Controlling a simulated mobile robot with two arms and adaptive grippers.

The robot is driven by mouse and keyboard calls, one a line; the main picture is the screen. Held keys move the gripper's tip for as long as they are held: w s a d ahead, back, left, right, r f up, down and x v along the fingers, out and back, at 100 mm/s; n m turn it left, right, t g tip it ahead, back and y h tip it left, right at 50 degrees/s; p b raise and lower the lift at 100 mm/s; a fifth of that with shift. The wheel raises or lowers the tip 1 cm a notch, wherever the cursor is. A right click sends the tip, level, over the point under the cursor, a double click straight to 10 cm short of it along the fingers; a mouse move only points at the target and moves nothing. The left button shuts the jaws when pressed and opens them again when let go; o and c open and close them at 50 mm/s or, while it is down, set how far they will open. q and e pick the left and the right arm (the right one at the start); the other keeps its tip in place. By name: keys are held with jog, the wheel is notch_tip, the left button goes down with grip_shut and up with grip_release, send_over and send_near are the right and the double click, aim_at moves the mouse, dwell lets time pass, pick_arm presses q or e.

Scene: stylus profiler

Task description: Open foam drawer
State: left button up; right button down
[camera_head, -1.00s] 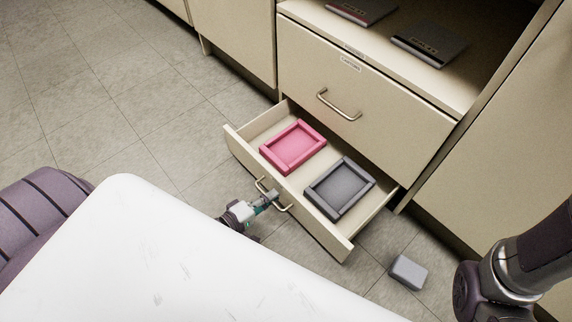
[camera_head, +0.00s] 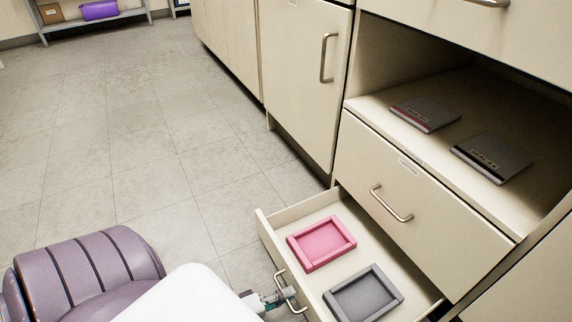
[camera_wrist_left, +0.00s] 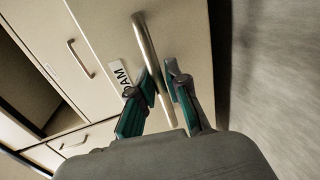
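The foam drawer (camera_head: 265,234) is the low beige drawer, and it stands pulled out from the cabinet in the head view. A pink foam tray (camera_head: 321,243) and a dark grey foam tray (camera_head: 363,297) lie in it. My left gripper (camera_head: 285,298) is at the drawer's bar handle (camera_head: 279,281). In the left wrist view, its teal-padded fingers (camera_wrist_left: 160,78) close around the metal handle (camera_wrist_left: 146,45), one on each side. A white label ending in "OAM" (camera_wrist_left: 122,74) shows beside it. My right gripper is out of view.
A closed drawer (camera_head: 420,205) sits above the open one, under an open shelf with two dark flat items (camera_head: 425,113) (camera_head: 491,156). A tall cabinet door (camera_head: 310,85) stands to the left. The tiled floor (camera_head: 150,170) left of the drawer is clear.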

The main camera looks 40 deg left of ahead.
pick_arm(q)
jog(key=shift+o, duration=1.3)
jog(key=v, duration=1.2)
jog(key=shift+s, duration=0.1)
